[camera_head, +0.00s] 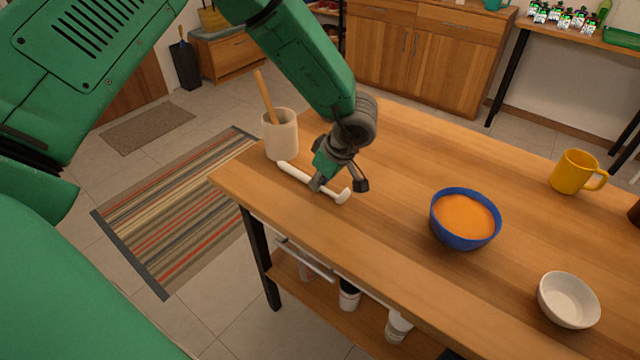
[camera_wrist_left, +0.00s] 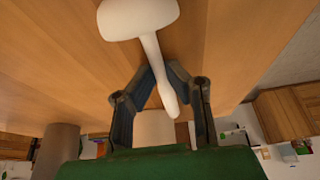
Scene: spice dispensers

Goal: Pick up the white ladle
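The white ladle (camera_head: 298,174) lies on the wooden table near its left end, handle toward the utensil crock and rounded head toward the middle of the table. My left gripper (camera_head: 337,187) is low over the ladle, with its dark fingers apart. In the left wrist view, the ladle's broad head (camera_wrist_left: 138,18) is beyond the fingertips. Its handle runs back between the two fingers of my left gripper (camera_wrist_left: 162,68). Contact between the fingers and the handle is not clear. My right gripper is not in view.
A light crock (camera_head: 281,139) holding a wooden utensil stands close to the handle. A blue bowl (camera_head: 438,224) with orange contents, a small white bowl (camera_head: 568,300) and a yellow mug (camera_head: 572,172) stand to the right. The table (camera_head: 400,150) behind my gripper is clear.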

